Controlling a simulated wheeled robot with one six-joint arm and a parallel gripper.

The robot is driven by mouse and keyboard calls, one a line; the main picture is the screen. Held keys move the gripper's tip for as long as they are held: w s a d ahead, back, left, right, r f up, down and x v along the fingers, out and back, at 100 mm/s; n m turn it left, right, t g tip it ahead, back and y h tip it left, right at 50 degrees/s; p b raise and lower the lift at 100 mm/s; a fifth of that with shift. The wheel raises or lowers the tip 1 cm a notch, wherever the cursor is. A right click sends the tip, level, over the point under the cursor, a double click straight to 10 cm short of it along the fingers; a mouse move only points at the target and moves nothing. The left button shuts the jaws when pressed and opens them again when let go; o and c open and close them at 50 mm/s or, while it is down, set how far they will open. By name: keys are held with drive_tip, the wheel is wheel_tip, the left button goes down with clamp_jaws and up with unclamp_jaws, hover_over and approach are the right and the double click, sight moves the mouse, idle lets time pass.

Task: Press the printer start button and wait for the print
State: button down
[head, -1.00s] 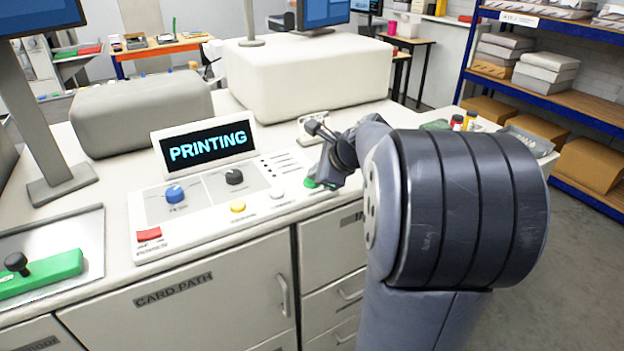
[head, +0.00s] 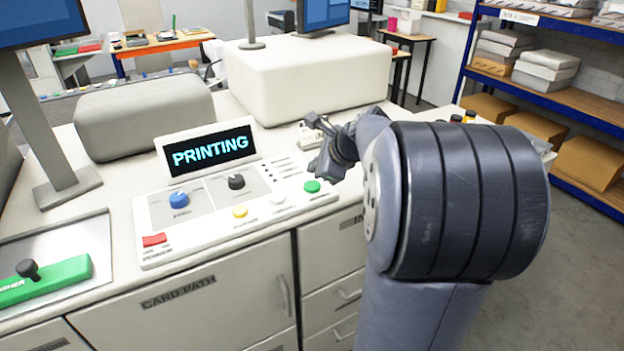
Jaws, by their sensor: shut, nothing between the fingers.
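The printer control panel (head: 215,222) lies on the white counter. Its display (head: 210,151) reads "PRINTING". A green round button (head: 312,186) is at the panel's right end and is fully in view. My gripper (head: 318,172) is shut and empty, just behind and above the green button, apart from it as far as I can see. My arm hides part of the counter to the right. The panel also has a blue knob (head: 179,200), a black knob (head: 236,182), a yellow button (head: 240,212), a white button (head: 278,198) and a red switch (head: 154,240).
A grey covered block (head: 145,115) and a large white housing (head: 305,80) stand behind the panel. A green handled tool (head: 45,280) lies on a metal plate at left. Blue shelving (head: 560,70) with boxes is at right. Clear floor shows at lower right.

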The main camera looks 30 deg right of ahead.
sight(316, 187)
wheel_tip(316, 187, up, 3)
drive_tip(key=shift+r+p, duration=0.2)
drive_tip(key=shift+p, duration=1)
